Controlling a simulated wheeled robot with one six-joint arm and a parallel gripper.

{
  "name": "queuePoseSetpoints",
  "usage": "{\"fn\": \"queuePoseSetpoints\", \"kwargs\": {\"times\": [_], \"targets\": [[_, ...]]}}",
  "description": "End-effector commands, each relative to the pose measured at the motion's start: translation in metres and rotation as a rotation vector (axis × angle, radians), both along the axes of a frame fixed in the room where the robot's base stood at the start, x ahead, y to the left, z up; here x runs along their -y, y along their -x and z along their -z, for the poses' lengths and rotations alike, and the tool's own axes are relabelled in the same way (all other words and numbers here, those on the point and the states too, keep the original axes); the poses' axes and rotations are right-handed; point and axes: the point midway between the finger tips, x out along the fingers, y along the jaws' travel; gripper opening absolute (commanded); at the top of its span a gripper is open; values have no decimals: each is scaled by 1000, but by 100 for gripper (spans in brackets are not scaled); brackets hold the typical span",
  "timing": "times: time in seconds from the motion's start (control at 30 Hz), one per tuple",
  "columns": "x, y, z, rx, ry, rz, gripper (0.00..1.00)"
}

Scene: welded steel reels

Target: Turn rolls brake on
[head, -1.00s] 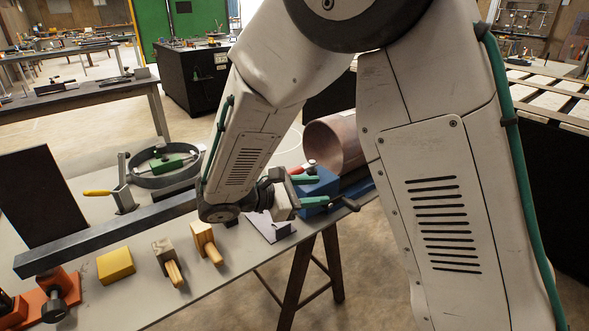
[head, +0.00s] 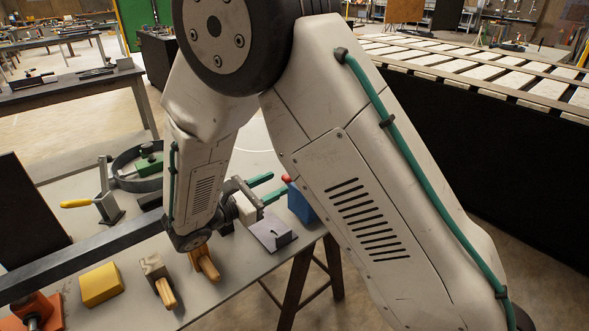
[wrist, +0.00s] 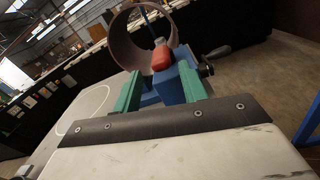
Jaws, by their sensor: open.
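The turning rolls show in the wrist view as a blue housing (wrist: 173,88) with a red-knobbed lever (wrist: 161,56) on top. A dark crank handle (wrist: 215,54) sticks out at its right. A copper-brown pipe (wrist: 121,46) lies behind. In the head view only part of the blue housing (head: 300,206) and the red knob (head: 286,179) show; my arm hides the rest. My gripper (head: 277,185) is open, its green fingers pointing at the housing from the left. In the wrist view the red knob appears between the fingertips of my gripper (wrist: 159,70); contact cannot be told.
On the grey bench stand a yellow-handled clamp (head: 108,200), a ring with a green tool (head: 140,168), a long steel bar (head: 80,256), a yellow block (head: 101,284), brushes (head: 157,278) and a bent plate (head: 272,233). A large slatted table (head: 480,70) stands at right.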

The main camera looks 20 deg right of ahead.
Motion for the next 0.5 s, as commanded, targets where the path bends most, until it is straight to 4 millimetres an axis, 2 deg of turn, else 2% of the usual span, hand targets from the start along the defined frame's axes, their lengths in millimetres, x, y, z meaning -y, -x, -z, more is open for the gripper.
{"fn": "queuePoseSetpoints", "kwargs": {"times": [0.3, 0.5], "targets": [[54, -15, 0, -1, 0, 18, 42], [76, -22, 0, -1, 0, 16, 42]]}}
